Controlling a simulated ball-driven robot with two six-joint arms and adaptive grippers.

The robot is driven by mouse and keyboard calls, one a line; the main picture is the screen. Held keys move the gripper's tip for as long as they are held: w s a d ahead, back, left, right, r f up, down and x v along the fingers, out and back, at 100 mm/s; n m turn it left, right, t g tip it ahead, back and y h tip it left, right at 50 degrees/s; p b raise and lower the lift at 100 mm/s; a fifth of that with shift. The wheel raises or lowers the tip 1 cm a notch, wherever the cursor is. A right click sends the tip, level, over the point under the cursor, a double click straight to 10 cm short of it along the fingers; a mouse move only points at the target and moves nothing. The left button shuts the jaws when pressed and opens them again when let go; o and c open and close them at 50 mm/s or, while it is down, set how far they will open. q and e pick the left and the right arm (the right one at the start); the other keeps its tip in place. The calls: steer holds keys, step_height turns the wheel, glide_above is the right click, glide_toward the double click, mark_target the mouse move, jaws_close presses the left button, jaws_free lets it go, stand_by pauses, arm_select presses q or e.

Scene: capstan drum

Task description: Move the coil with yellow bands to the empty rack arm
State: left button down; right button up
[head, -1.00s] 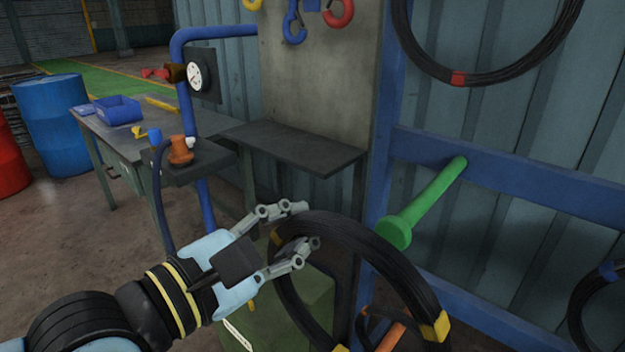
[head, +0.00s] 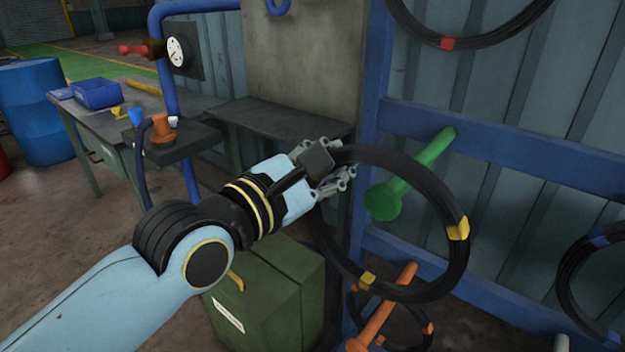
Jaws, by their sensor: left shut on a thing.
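The coil with yellow bands (head: 458,255) is a black ring in the middle right of the head view. My left gripper (head: 335,172) is shut on its upper left rim and holds it up in front of the rack. The empty rack arm (head: 384,201) is green and has a round end knob. The knob shows inside the ring's opening, and the arm's far part crosses the line of the upper rim. I cannot tell whether the ring is around the arm or only in front of it. My right gripper is not in view.
An orange arm (head: 385,312) with an orange-banded coil is just below the held ring. A red-banded coil (head: 447,43) hangs above, a blue-banded coil (head: 599,243) at right. A green box (head: 270,290) stands below my arm. A dark shelf (head: 280,122) is behind the gripper.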

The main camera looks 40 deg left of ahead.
arm_select(q)
steer(key=w+f+b, duration=0.4)
steer(key=w+b, duration=0.3)
steer(key=w, duration=0.6)
steer(key=shift+d, duration=0.2)
steer(key=shift+f, duration=0.25)
stand_by(0.6)
steer(key=c, duration=1.2)
jaws_free()
steer(key=s, duration=1.2)
steer(key=shift+a+r, duration=0.1)
steer(key=shift+a, duration=0.2)
